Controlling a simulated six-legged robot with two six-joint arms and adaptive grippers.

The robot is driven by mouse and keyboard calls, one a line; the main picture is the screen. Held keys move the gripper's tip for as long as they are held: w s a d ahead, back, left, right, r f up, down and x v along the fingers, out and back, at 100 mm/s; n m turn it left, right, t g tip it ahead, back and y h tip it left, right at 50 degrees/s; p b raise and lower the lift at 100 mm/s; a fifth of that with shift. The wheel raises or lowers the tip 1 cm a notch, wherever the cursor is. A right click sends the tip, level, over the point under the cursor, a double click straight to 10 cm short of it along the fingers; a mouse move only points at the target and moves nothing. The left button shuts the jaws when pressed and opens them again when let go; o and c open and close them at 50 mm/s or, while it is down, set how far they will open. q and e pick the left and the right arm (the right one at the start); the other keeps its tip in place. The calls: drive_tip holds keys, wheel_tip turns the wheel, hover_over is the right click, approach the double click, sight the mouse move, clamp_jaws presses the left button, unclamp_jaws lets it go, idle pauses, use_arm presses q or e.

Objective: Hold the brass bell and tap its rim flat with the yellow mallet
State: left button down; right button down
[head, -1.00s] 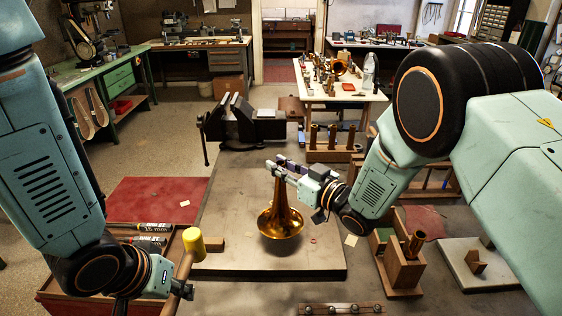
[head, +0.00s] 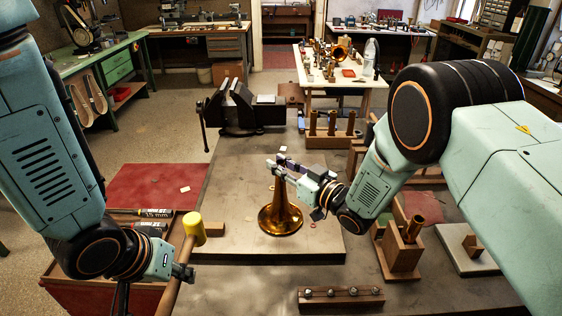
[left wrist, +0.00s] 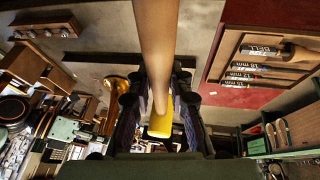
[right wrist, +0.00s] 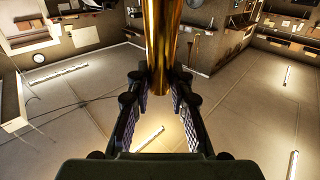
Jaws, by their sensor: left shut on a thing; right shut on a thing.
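The brass bell (head: 281,219) has its narrow tube up and its wide flare down, at the grey bench board (head: 225,190). I cannot tell whether its rim touches the board. My right gripper (head: 280,168) is shut on the tube near its top; the tube (right wrist: 161,45) fills the middle of the right wrist view. The yellow mallet (head: 194,227) is left of the bell and apart from it. My left gripper (head: 184,272) is shut on its wooden handle. In the left wrist view, the handle (left wrist: 156,40) runs between the fingers, with the yellow head (left wrist: 161,124) beyond.
A black vise (head: 240,108) stands behind the bell. A wooden rack of tubes (head: 331,133) is at the back right, and a wooden block with a brass tube (head: 402,248) stands at the right. A strip with several metal knobs (head: 340,297) lies in front. A red mat (head: 155,186) lies left.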

drive_tip(key=shift+f, duration=0.2)
idle(0.6)
drive_tip(key=c, duration=1.3)
unclamp_jaws()
drive_tip(key=shift+c, duration=0.3)
clamp_jaws()
